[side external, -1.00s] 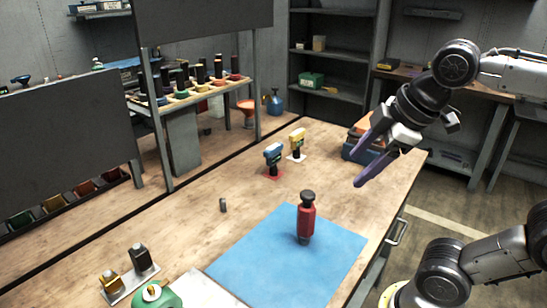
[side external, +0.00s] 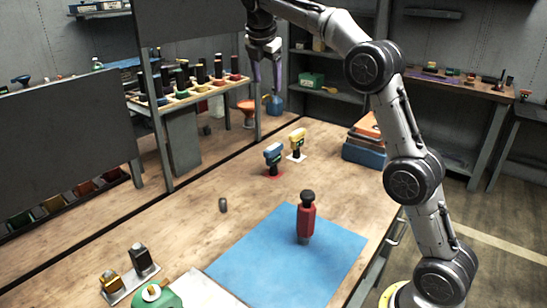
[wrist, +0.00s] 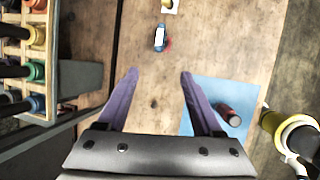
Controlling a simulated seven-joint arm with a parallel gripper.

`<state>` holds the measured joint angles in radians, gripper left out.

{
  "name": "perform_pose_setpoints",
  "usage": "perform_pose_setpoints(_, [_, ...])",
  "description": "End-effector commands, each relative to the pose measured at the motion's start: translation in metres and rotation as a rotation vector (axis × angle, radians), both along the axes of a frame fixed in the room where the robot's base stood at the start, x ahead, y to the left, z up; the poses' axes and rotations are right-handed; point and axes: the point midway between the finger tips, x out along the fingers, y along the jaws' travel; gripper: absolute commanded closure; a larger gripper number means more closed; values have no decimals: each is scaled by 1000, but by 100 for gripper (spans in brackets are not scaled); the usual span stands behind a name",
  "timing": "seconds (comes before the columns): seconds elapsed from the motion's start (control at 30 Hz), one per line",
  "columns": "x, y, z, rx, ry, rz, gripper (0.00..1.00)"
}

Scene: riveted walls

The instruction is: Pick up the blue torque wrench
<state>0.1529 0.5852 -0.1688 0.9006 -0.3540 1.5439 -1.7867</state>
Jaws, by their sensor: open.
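My gripper (side external: 266,86) is open and empty, with purple fingers pointing down, high above the workbench. It also shows in the wrist view (wrist: 159,74). A blue-topped power tool (side external: 273,153) stands upright on a red pad on the bench; it shows beyond my fingertips in the wrist view (wrist: 159,38). Several black-handled tools with coloured collars stand in a rack; one has a blue collar (wrist: 37,103), at the left in the wrist view. I cannot tell for certain which of these blue tools is the torque wrench. Nothing is between my fingers.
A red tool (side external: 306,218) stands on a blue mat (side external: 260,262). A yellow tool (side external: 297,139) stands behind the blue-topped one. The raised rack (side external: 205,90) and its dark post (side external: 157,120) are at the left. The bench (side external: 205,235) has clear wood in the middle.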

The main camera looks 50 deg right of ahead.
Motion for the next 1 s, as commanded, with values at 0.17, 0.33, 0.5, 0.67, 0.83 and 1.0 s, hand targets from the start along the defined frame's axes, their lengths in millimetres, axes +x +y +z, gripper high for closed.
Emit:
perform_pose_setpoints(0.17, [45, -32, -64, -16, 79, -24, 32])
perform_pose_setpoints(0.33, [65, -50, -123, -7, 143, -47, 32])
perform_pose_setpoints(0.5, [66, -58, -158, 5, 198, -58, 32])
perform_pose_setpoints(0.67, [64, -67, -177, 7, 204, -63, 32])
perform_pose_setpoints(0.83, [64, -80, -208, 8, 204, -64, 32])
perform_pose_setpoints(1.0, [65, -89, -229, 7, 200, -62, 32])
